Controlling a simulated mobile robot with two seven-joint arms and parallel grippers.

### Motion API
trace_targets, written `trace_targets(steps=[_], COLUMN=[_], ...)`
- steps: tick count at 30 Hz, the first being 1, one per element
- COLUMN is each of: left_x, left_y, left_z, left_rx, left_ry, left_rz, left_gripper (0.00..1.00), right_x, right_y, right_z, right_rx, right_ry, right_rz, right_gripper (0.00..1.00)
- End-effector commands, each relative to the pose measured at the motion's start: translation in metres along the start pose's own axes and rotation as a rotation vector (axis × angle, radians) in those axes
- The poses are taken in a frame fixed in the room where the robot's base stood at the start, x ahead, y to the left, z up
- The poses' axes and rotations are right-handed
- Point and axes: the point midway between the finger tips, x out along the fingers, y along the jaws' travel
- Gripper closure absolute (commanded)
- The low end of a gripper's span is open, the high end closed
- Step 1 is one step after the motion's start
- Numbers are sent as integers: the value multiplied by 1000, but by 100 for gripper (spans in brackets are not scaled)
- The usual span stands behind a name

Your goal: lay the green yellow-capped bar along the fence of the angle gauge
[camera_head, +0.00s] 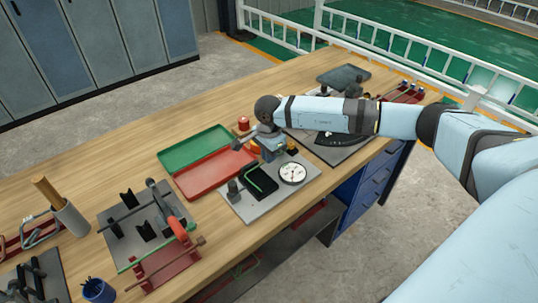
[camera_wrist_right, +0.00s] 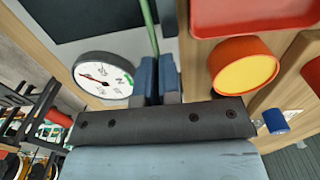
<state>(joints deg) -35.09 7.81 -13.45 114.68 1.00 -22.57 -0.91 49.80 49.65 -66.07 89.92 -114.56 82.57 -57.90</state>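A green bar (camera_head: 263,183) shows by the black pad of the grey plate with the white dial. In the right wrist view the green bar (camera_wrist_right: 148,25) runs down between my fingertips; its yellow cap is not visible. My right gripper (camera_head: 268,152) is low over that plate. Its blue fingers (camera_wrist_right: 158,75) are close together, shut on the bar. A grey plate with a dark curved piece (camera_head: 335,140), apparently the angle gauge, lies beyond, partly hidden by my right forearm; its fence is not clear. My left gripper is out of view.
The white dial (camera_head: 292,173) is right of the bar. Green (camera_head: 193,147) and red (camera_head: 212,173) trays lie left of my gripper. An orange, yellow-topped round piece (camera_wrist_right: 243,66) is close beside my fingers. Racks and a blue cup (camera_head: 98,290) fill the near left; wood is clear behind the trays.

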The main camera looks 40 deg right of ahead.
Motion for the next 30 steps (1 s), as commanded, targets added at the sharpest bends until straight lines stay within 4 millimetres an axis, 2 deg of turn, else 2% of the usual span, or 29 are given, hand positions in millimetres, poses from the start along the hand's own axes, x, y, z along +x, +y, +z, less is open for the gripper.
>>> trace_targets(steps=[14, 18, 19, 30], left_x=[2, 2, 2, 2], left_y=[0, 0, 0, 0], left_z=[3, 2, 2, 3], left_rx=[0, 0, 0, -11], left_ry=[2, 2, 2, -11], left_rz=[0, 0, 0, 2], left_gripper=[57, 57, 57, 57], right_x=[0, 0, 0, -4], right_y=[-6, -6, -6, -6], right_z=[0, 0, 0, 0], right_rx=[0, 0, 0, 0], right_ry=[0, 0, 0, 0], right_rz=[-1, -1, -1, -2], right_gripper=[100, 68, 65, 65])
